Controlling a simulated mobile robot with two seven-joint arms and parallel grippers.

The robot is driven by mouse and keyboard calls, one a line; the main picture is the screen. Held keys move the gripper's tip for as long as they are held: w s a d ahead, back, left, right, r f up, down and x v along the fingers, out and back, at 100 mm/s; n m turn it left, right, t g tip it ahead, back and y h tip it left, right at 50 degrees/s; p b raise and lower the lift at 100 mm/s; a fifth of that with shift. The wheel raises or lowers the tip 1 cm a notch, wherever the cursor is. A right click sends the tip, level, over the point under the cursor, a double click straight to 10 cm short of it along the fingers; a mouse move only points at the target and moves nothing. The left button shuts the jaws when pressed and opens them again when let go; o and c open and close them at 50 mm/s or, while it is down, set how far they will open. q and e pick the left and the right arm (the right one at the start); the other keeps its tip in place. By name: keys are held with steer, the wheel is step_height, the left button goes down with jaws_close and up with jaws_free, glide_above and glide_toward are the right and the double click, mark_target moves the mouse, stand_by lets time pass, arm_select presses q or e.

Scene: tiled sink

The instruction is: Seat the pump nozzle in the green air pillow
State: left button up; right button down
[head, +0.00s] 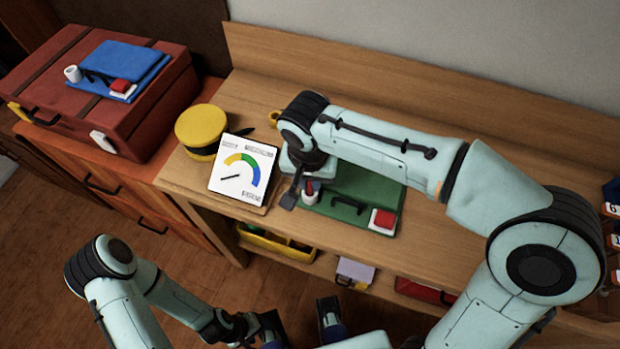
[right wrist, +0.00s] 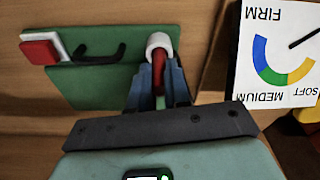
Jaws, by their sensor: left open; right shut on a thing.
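The green air pillow (head: 368,185) lies flat on the wooden bench, with a black handle and a red-and-white block at one corner. It also shows in the right wrist view (right wrist: 105,82), where a white round port (right wrist: 158,42) stands at its edge. My right gripper (head: 306,190) is shut on the red pump nozzle (right wrist: 158,66), over the pillow's left edge. The nozzle's end overlaps the white port in the right wrist view; I cannot tell whether it is inside it. My left gripper (head: 300,322) is open and empty, low in front of the bench.
A gauge card (head: 243,170) stands left of the pillow, with a yellow round object (head: 200,127) behind it. A blue pillow (head: 125,66) lies on a red case (head: 125,110) at the left. A yellow tray (head: 275,243) sits on the lower shelf. My right arm crosses over the bench.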

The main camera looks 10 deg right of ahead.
steer(key=shift+f, duration=0.2)
steer(key=shift+f, duration=0.15)
steer(key=c, duration=1.1)
jaws_free()
steer(key=shift+r, duration=0.6)
steer(key=r, duration=0.3)
steer(key=s+r+p, duration=0.1)
steer(key=r, duration=0.3)
steer(key=r+p, duration=0.1)
steer(key=r, duration=0.3)
steer(key=shift+s+a+r, duration=0.15)
steer(key=shift+a, duration=0.15)
